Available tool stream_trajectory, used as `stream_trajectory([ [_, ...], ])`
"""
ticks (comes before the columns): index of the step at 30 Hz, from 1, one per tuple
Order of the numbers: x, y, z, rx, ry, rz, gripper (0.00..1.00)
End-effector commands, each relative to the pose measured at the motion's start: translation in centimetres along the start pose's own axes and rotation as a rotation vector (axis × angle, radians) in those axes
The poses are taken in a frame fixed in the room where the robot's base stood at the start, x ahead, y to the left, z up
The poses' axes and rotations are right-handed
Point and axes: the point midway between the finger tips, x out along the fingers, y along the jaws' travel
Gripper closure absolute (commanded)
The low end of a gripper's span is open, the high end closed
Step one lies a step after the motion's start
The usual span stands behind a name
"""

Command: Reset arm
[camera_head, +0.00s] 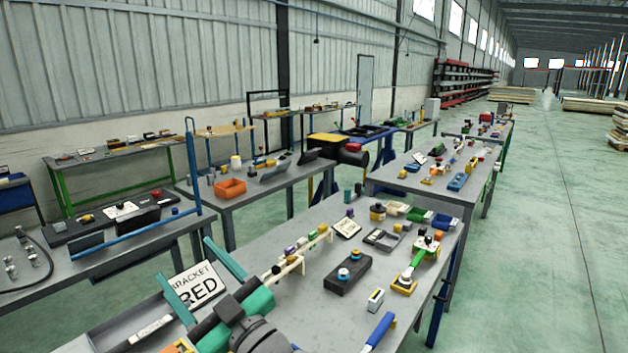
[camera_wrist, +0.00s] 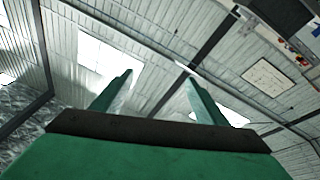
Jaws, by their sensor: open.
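My gripper (camera_head: 192,268) shows at the lower left in the head view, raised above the near grey table (camera_head: 310,300). Its two teal fingers are spread wide apart with nothing between them. In the wrist view the gripper (camera_wrist: 158,88) is also open and empty. That view looks toward the wall and bright windows, tilted. A white sign reading "BRACKET RED" (camera_head: 196,286) lies behind the fingers in the head view. My arm covers part of the table's front left area.
More benches stand at the left and behind. The green floor (camera_head: 540,260) on the right is clear.

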Motion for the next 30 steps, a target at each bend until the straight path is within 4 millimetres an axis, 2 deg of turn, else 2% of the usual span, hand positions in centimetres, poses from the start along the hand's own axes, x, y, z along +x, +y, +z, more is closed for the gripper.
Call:
stream_trajectory([
  [3,-2.7,3.3,2.8,0.083,0.009,0.159,0.33],
  [6,-5.5,5.7,5.4,0.133,0.007,0.286,0.33],
  [12,-12.1,8.2,11.1,0.201,-0.027,0.505,0.33],
  [16,-16.7,8.2,14.7,0.224,-0.066,0.62,0.33],
  [20,-21.3,7.5,17.9,0.232,-0.115,0.717,0.33],
  [24,-26.4,6.0,20.7,0.222,-0.176,0.803,0.33],
  [30,-33.3,3.0,23.4,0.185,-0.27,0.886,0.33],
])
